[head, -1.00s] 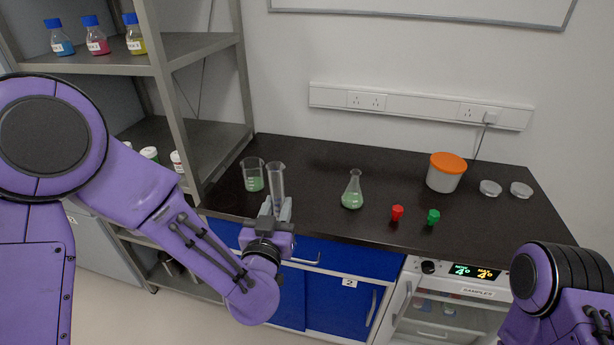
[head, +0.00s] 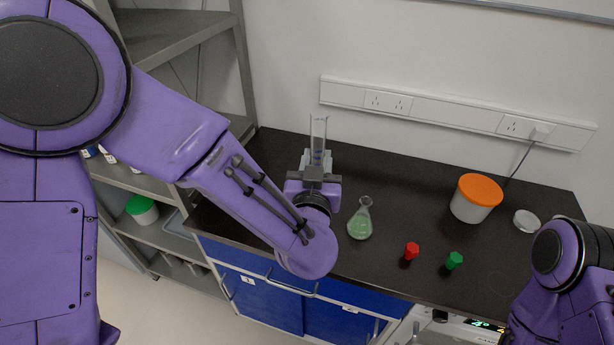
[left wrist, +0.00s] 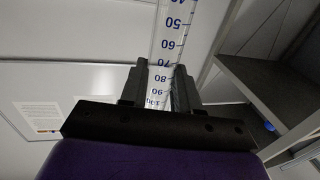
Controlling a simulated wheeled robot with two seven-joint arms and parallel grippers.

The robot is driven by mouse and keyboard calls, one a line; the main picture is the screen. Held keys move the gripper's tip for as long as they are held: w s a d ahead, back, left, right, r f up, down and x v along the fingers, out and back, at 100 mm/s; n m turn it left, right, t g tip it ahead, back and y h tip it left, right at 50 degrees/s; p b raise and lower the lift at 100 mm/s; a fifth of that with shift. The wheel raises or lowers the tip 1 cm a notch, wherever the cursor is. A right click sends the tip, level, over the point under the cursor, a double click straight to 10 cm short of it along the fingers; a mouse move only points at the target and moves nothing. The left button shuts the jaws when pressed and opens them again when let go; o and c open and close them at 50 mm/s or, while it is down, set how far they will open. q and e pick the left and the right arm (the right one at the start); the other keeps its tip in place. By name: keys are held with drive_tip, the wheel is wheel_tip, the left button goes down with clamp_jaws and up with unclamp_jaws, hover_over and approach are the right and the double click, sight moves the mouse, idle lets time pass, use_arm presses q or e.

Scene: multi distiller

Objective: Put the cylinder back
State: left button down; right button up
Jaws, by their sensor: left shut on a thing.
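The cylinder (head: 318,133) is a clear, narrow graduated glass tube. My left gripper (head: 318,160) is shut on it and holds it upright over the back left part of the dark bench. In the left wrist view the cylinder (left wrist: 172,35) shows its printed scale between the two fingers of the left gripper (left wrist: 160,88). Its lower end is hidden behind the gripper in the head view. My right arm shows at the lower right of the head view, but its gripper is out of view.
On the bench (head: 400,200) stand a flask of green liquid (head: 361,222), a red stopper (head: 411,251), a green stopper (head: 454,260) and an orange-lidded tub (head: 476,198). A grey shelf rack (head: 190,32) rises at the left. The beaker is hidden.

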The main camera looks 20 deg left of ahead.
use_arm(q)
drive_tip(key=w+a+f+p, duration=0.2)
drive_tip(key=w+a+f, duration=0.2)
drive_tip(key=w+f, duration=0.3)
wheel_tip(320, 180, down, 4)
drive_tip(key=shift+w+a+f+p, duration=0.1)
drive_tip(key=shift+w+a+p, duration=0.2)
drive_tip(key=shift+a+p, duration=0.1)
drive_tip(key=c, duration=1.2)
unclamp_jaws()
drive_tip(key=shift+s, duration=0.1)
drive_tip(key=shift+c, duration=0.2)
drive_tip(key=o, duration=0.4)
use_arm(e)
drive_tip(key=r, duration=0.3)
drive_tip(key=shift+w, duration=0.3)
use_arm(q)
drive_tip(key=shift+o, duration=0.2)
drive_tip(key=s+d+b, duration=0.2)
drive_tip(key=s+b, duration=0.2)
drive_tip(key=s, duration=0.7)
drive_tip(key=shift+s+r, duration=0.2)
drive_tip(key=shift+s, duration=0.15)
use_arm(e)
wheel_tip(320, 180, down, 4)
